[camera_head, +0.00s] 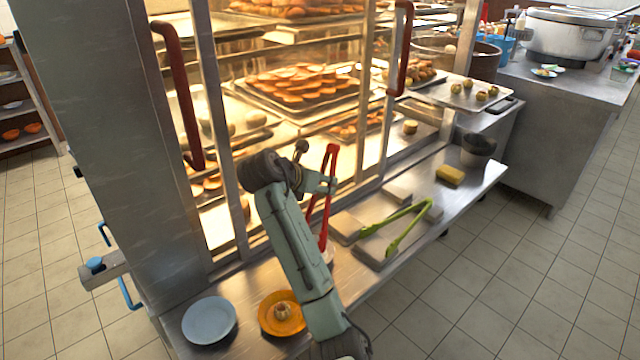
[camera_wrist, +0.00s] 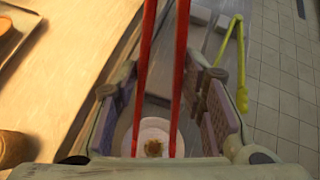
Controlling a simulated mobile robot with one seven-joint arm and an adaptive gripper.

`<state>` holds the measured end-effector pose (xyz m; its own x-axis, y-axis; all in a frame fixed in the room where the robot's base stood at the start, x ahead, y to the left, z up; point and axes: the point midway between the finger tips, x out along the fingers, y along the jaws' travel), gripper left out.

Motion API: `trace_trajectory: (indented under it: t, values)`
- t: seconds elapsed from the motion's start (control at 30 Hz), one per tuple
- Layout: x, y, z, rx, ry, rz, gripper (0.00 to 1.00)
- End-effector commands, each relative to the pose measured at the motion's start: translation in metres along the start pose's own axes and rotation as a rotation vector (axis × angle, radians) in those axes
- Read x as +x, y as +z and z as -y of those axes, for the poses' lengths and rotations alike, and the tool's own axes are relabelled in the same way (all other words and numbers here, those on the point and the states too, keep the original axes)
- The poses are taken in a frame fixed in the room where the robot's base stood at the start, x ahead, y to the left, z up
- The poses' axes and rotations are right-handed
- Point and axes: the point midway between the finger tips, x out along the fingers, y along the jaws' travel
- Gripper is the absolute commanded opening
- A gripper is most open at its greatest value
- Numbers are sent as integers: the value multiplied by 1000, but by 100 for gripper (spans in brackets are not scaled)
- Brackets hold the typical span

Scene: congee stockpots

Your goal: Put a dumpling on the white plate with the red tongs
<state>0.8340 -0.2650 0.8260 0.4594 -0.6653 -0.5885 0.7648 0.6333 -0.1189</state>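My gripper (camera_head: 320,183) is closed around the upper part of the red tongs (camera_head: 326,205), which hang nearly upright. In the wrist view, both red arms (camera_wrist: 180,70) of the tongs run between my finger pads. A white plate (camera_wrist: 128,145) lies beyond the tongs' lower ends, with a small brown dumpling-like piece (camera_wrist: 152,147) between the tongs' arms in the picture. I cannot tell whether the tongs touch that piece. In the head view, the white plate (camera_head: 329,254) is mostly hidden by my arm and the tongs. An orange plate (camera_head: 265,315) holds a pale dumpling (camera_head: 282,311).
An empty blue plate (camera_head: 209,320) sits at the counter's near end. Green tongs (camera_head: 408,229) lie on metal lids right of my gripper, with a yellow sponge (camera_head: 450,175) beyond. The glass food cabinet (camera_head: 290,120) with red handles stands close behind.

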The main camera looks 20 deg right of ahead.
Motion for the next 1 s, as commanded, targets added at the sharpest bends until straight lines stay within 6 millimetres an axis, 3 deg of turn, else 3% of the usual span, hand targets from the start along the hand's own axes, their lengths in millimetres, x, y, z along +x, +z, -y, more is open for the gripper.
trace_trajectory:
  t: [0.47,1.0]
  values:
    - [-3,4,0,0,0,1,34]
    - [-48,65,10,1,0,1,34]
